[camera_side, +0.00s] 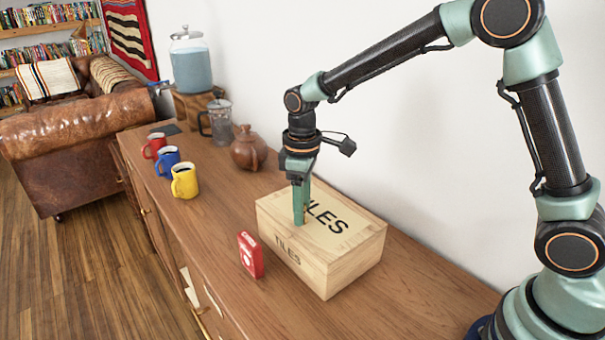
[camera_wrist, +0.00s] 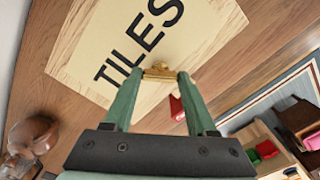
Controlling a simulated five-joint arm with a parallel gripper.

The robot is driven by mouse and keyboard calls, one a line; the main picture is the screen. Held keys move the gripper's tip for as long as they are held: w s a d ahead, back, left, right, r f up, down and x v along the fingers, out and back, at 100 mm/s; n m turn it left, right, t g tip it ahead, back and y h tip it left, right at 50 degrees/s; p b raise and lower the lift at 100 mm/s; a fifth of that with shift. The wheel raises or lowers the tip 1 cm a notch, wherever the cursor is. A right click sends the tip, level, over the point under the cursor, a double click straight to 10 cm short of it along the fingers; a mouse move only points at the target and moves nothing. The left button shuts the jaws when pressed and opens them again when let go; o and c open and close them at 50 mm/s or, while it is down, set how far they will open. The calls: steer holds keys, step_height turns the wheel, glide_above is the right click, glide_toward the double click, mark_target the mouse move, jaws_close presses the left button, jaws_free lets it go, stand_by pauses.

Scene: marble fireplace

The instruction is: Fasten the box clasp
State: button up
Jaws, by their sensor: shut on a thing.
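A pale wooden box (camera_side: 345,264) marked TILES stands on the wooden sideboard with its lid down. It also shows in the wrist view (camera_wrist: 205,28). A small brass clasp (camera_wrist: 160,70) sits at the edge of the box in the wrist view. My gripper (camera_side: 301,220) points down at the left part of the box's front edge. In the wrist view its green fingertips (camera_wrist: 158,76) close on the clasp from both sides. In the side view the fingers hide most of the clasp, and whether it is latched cannot be told.
A red packet (camera_side: 251,255) stands on the sideboard (camera_side: 205,225) in front of the box. A yellow mug (camera_side: 184,181), a blue mug (camera_side: 168,161) and a red mug (camera_side: 154,146) stand farther left. A brown teapot (camera_side: 248,149) is behind the box. The white wall is close behind.

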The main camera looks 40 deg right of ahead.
steer(key=m, duration=0.3)
steer(key=shift+m, duration=2.2)
steer(key=o, duration=1.4)
steer(key=shift+r, duration=0.15)
step_height(320, 180, up, 12)
steer(key=shift+f, duration=0.1)
